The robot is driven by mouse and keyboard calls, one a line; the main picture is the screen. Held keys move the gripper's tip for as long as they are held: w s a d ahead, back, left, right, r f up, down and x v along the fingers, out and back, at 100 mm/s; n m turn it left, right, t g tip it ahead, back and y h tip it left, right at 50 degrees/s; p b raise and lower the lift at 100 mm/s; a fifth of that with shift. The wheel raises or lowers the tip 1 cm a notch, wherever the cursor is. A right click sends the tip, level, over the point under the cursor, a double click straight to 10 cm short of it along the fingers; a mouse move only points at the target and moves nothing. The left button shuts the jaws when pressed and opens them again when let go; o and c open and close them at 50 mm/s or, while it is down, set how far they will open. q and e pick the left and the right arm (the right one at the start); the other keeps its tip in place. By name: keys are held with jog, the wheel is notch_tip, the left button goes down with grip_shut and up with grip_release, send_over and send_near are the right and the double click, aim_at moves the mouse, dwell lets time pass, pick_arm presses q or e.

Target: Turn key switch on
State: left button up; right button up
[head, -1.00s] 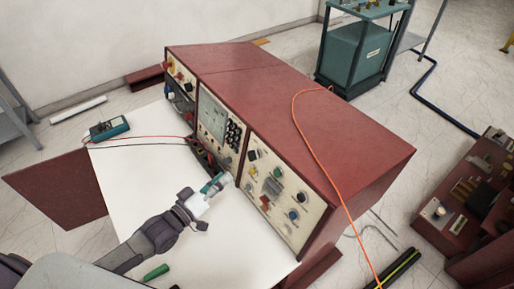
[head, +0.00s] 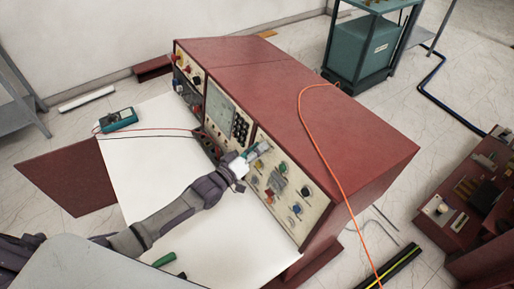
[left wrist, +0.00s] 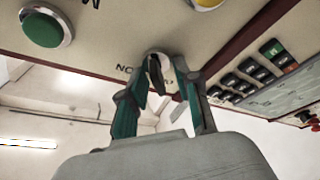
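The key switch (left wrist: 155,75) shows in the left wrist view as a dark key in a round mount on the cream panel, with partly covered lettering around it. My left gripper (left wrist: 168,66) has its two green fingers apart, one on each side of the key. The left finger overlaps the key in the picture; I cannot tell whether it touches. In the head view my left gripper (head: 257,150) is at the upper left of the right-hand control panel (head: 312,212), and it hides the key switch there. My right gripper is not in view.
A green button (left wrist: 41,29) sits left of the key switch in the left wrist view. An orange cable (head: 325,160) crosses the red console top (head: 300,85). A teal meter (head: 118,120) and a green-handled tool (head: 164,259) lie on the white table (head: 150,165).

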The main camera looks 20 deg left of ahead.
pick_arm(q)
grip_shut()
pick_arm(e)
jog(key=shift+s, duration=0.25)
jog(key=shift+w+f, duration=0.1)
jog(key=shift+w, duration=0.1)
